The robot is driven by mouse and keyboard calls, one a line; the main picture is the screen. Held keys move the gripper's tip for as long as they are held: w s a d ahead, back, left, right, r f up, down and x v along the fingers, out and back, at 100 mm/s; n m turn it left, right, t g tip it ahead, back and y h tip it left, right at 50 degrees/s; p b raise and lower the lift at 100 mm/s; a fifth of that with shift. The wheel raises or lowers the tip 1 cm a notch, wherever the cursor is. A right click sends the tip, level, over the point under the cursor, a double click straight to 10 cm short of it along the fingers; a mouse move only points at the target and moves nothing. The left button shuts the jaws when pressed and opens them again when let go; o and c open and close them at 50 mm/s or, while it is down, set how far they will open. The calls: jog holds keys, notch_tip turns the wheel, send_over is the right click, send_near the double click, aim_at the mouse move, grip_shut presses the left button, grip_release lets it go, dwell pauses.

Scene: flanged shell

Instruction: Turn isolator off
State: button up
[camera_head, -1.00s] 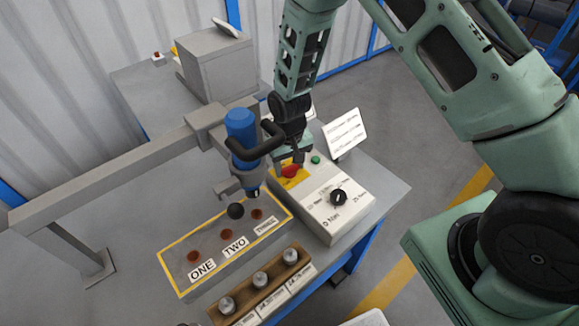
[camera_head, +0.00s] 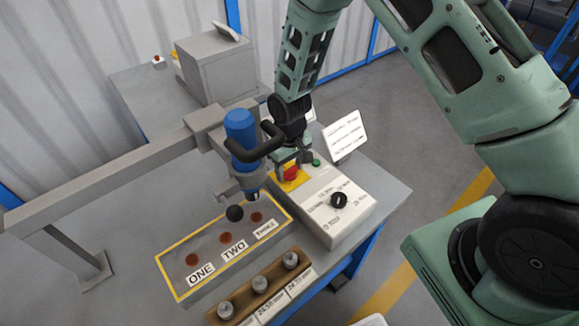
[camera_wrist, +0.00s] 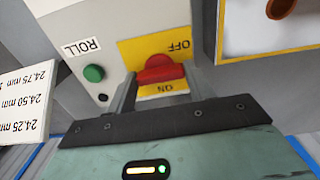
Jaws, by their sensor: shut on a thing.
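The isolator is a red rotary knob (camera_head: 290,174) on a yellow plate (camera_head: 296,184), on the white control box (camera_head: 325,212). In the wrist view the red knob (camera_wrist: 160,70) sits between the words OFF and ON, which appear upside down on the yellow plate (camera_wrist: 135,47). The knob's handle lies roughly across the picture, slightly tilted. My gripper (camera_head: 297,162) is over the knob. In the wrist view my gripper's fingers (camera_wrist: 160,82) are on either side of the knob, closed on it. Part of the knob's lower side is hidden by the gripper.
A green button (camera_wrist: 93,73) is close beside the plate. A black dial (camera_head: 339,200) is on the same box. A blue tool with black handles (camera_head: 241,135) stands close left of my gripper. A white sign (camera_head: 344,136) stands behind the box. A wooden block (camera_head: 262,287) holds metal pieces.

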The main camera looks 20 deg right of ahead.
aim_at(290, 169)
jog(key=o, duration=1)
jog(key=shift+r, duration=0.1)
jog(key=shift+r+b, duration=1.3)
jog(key=shift+r, duration=7.35)
jog(key=shift+d, duration=0.1)
